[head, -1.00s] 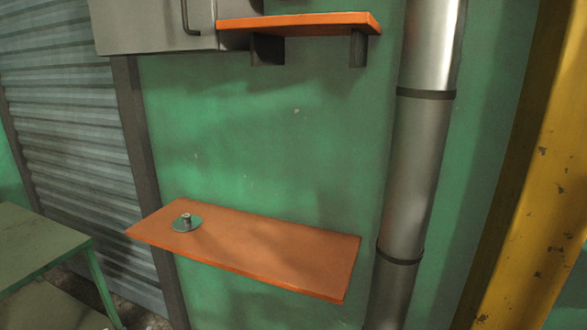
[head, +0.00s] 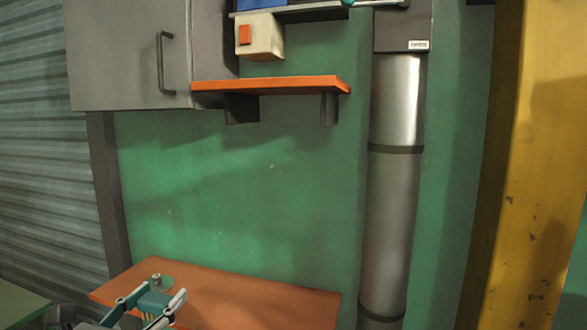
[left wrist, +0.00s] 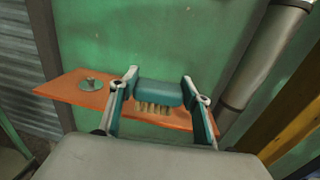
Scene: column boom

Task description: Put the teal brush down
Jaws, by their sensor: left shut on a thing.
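The teal brush (head: 154,303) shows low in the head view, between the fingers of my left gripper (head: 150,306). In the left wrist view the brush (left wrist: 160,93) is a teal block with tan bristles pointing down. The left gripper (left wrist: 160,82) is shut on it, one finger at each end. Behind it is the lower orange shelf (head: 255,300), also in the left wrist view (left wrist: 65,86). I cannot tell how high the bristles are above the shelf. My right gripper is not in view.
A small round metal disc with a knob (left wrist: 91,84) sits on the lower shelf's left part. An upper orange shelf (head: 275,84) is above, beside a grey cabinet (head: 125,60). A metal pipe (head: 392,210) stands to the right.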

